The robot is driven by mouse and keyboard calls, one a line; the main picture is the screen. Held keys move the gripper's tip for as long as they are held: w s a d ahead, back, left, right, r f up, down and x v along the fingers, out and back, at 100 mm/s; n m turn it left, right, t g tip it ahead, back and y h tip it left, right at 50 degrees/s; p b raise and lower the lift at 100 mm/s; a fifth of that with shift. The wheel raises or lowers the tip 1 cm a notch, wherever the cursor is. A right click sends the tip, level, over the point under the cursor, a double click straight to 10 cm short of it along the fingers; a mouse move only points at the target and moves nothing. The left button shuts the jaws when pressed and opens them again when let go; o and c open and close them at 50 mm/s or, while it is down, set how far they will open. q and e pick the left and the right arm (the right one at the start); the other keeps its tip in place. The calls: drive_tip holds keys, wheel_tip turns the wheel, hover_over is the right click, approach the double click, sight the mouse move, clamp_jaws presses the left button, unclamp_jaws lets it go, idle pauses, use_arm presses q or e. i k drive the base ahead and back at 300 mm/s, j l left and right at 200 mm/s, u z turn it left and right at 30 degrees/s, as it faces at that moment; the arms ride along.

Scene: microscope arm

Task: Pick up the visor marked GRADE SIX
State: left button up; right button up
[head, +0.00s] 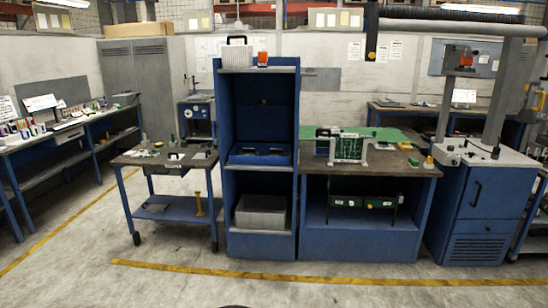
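I cannot make out any lettering that reads GRADE SIX, so I cannot tell which thing is the visor. Two small dark items (248,150) lie in a blue tray or shelf insert (262,160) in the middle bay of the tall blue cabinet (228,190). They are too small to identify. Several small items, some dark, white or green, lie on the low cart (140,158) to its left. A pale label on the cart's front is unreadable. Neither of my grippers shows in the head view.
A workbench (420,170) with a green board in a stand (347,148) adjoins the cabinet's right side. A grey bin (261,212) sits low in the cabinet. A blue machine cabinet (485,205) stands far right. The floor in front, crossed by a yellow line (300,278), is clear.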

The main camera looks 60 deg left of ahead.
sight(247, 151)
drive_tip(key=i+j+u, duration=0.75)
drive_tip(key=j+u, duration=0.2)
drive_tip(key=i+j+u, duration=0.25)
drive_tip(key=i+u, duration=0.2)
drive_tip(key=i+j, duration=0.15)
drive_tip(key=i, duration=0.35)
drive_tip(key=i+j, duration=0.15)
drive_tip(key=i, duration=0.35)
drive_tip(key=i+j+u, duration=0.2)
drive_tip(key=i+u, duration=0.15)
drive_tip(key=i+j+u, duration=0.1)
drive_tip(key=i+u, duration=0.25)
drive_tip(key=i, duration=0.2)
drive_tip(key=i+u, duration=0.35)
drive_tip(key=i, duration=0.15)
